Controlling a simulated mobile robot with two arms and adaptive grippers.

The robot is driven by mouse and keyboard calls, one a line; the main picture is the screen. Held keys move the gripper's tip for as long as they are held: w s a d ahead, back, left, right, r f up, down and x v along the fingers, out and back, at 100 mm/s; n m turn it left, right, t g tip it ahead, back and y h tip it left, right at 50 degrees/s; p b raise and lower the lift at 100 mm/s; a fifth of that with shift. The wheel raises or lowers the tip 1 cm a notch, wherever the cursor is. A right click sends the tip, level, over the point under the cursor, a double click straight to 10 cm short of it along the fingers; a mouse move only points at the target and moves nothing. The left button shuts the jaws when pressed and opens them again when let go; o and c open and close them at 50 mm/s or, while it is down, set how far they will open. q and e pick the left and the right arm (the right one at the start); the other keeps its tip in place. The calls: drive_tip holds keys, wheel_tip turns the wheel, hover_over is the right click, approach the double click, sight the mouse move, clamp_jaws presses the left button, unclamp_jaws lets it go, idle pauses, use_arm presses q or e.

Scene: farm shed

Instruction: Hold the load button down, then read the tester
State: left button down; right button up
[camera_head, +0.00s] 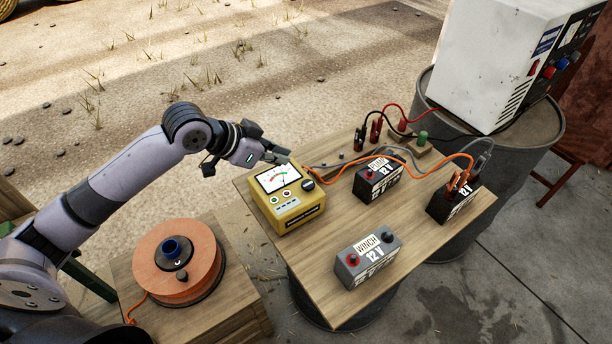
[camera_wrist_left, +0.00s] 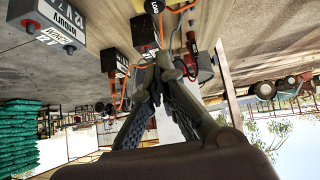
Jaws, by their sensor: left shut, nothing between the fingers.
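The yellow tester (camera_head: 298,216) stands at the left edge of the wooden table. Its white dial (camera_head: 277,177) has red and green bands; I cannot make out the needle's reading. My right gripper is not in view.
A grey WINCH battery (camera_head: 376,262) and two black 12V batteries (camera_head: 374,190) (camera_head: 440,207) stand on the table (camera_head: 320,262). An orange cable (camera_head: 420,174) runs to the right one. A white machine (camera_head: 490,60) stands on a drum; an orange reel (camera_head: 160,262) stands left.

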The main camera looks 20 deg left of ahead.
use_arm(q)
drive_tip(key=shift+w+d, duration=0.1)
drive_tip(key=p, duration=0.2)
hover_over(306, 186)
drive_tip(key=f, duration=0.6)
drive_tip(key=shift+s+f, duration=0.15)
drive_tip(key=shift+s, duration=0.1)
drive_tip(key=f, duration=0.2)
drive_tip(key=f+p, duration=0.1)
drive_tip(key=shift+w+f, duration=0.2)
drive_tip(key=shift+f, duration=0.7)
